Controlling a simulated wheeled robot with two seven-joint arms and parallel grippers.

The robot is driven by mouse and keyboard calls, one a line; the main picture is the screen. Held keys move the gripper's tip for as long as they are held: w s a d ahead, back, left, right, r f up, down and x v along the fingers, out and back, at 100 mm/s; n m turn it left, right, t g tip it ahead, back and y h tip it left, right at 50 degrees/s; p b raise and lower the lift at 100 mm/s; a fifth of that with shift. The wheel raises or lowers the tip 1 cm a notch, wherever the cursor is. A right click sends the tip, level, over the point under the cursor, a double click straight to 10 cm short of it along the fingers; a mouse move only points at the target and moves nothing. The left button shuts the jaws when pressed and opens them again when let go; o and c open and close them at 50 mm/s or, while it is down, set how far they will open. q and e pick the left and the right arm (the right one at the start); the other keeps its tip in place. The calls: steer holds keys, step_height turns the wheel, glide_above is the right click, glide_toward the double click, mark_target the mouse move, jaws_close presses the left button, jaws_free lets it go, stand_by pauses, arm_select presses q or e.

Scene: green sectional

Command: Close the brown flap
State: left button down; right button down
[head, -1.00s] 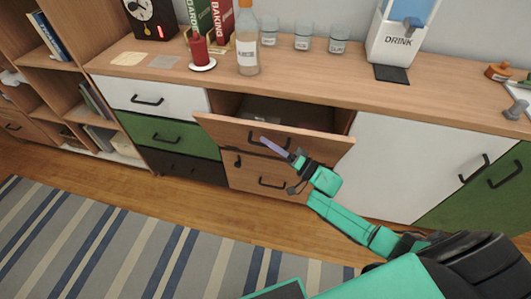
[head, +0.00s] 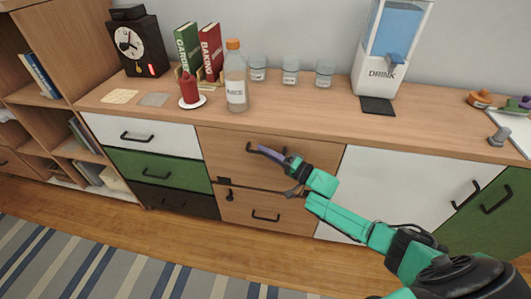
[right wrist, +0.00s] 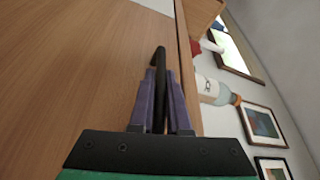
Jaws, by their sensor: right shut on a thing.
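The brown flap (head: 225,155) is the upper wooden front in the middle of the cabinet. It stands upright and looks flush, or nearly so, with the fronts beside it. Its black bar handle (head: 252,148) is near the middle of its upper part. My right gripper (head: 272,153) is at the handle, its purple fingers shut on it. In the right wrist view the handle (right wrist: 159,65) rises between the two fingers (right wrist: 160,105), with the flap (right wrist: 75,70) to the left. The flap's inside is hidden. My left gripper is not in view.
A wooden drawer (head: 285,217) with its own handle is below the flap. White (head: 130,132), green and black drawers are to the left, and a white door (head: 385,185) to the right. On the countertop stand a bottle (head: 236,85), a red candle (head: 189,88), jars and a drink dispenser (head: 395,50).

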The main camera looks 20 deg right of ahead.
steer(key=shift+f, duration=0.1)
steer(key=c, duration=0.9)
jaws_free()
steer(key=shift+s, duration=0.1)
steer(key=p+v, duration=0.1)
steer(key=v, duration=1.3)
steer(key=shift+s+d, duration=0.1)
steer(key=shift+s, duration=0.1)
